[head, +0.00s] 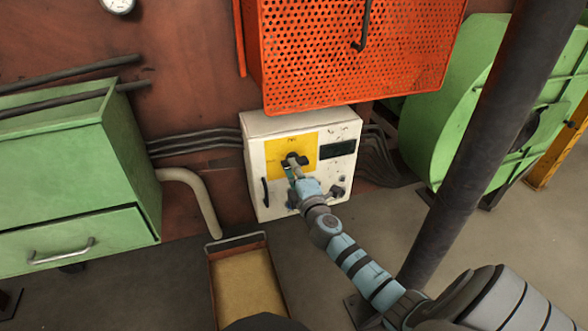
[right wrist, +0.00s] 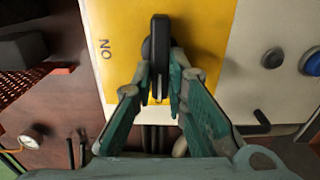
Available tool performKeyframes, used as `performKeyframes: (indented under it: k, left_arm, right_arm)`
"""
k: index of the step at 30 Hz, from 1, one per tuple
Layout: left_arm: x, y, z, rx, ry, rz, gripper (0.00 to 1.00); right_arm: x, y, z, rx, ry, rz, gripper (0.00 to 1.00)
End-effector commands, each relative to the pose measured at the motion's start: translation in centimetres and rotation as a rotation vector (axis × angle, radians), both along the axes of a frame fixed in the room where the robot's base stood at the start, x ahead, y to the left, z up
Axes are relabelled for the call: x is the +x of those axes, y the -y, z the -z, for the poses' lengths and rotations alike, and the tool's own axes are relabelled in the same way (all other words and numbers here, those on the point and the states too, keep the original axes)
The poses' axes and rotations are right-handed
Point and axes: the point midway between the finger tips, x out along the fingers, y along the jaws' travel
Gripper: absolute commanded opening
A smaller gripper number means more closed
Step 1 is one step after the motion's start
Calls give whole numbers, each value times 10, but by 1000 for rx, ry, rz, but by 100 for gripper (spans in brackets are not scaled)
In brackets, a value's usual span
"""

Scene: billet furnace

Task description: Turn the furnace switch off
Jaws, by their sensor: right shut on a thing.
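The furnace switch is a black rotary handle (head: 293,159) on a yellow plate (head: 273,163) of a white control box (head: 257,205) in the head view. In the right wrist view the black handle (right wrist: 160,30) stands upright in the picture, with the sideways word "ON" (right wrist: 106,48) on the yellow plate to its left. My right gripper (head: 292,168) is at the switch. In the right wrist view the gripper (right wrist: 162,82) has its fingers on both sides of the handle's lower end, shut on it. My left gripper is not in view.
An orange perforated guard (head: 360,50) overhangs the box. A green drawer cabinet (head: 75,190) is at the left, and a green round housing (head: 470,110) at the right. A dark post (head: 480,140) stands right of my arm. A tray (head: 212,285) lies on the floor below.

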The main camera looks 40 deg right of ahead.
Motion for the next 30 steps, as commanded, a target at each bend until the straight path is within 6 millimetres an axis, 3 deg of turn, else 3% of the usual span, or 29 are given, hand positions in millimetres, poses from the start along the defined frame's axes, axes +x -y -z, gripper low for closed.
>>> performKeyframes:
  k: [1,2,5,11,14,17,27,30]
  left_arm:
    - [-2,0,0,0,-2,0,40]
    - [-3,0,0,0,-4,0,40]
    - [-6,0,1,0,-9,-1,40]
    - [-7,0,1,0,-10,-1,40]
    - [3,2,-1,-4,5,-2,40]
    - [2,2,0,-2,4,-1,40]
    - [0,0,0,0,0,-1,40]
    - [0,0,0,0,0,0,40]
  right_arm:
    - [0,0,0,-3,-2,1,0]
    - [0,0,0,-3,-2,1,18]
    - [0,0,0,-2,-2,1,33]
    - [0,0,0,-1,0,0,33]
    - [-1,0,0,0,0,0,33]
    - [-11,-4,1,-1,-1,-1,33]
    - [-94,-32,2,-1,-4,-1,33]
    - [-108,-37,1,0,-2,0,33]
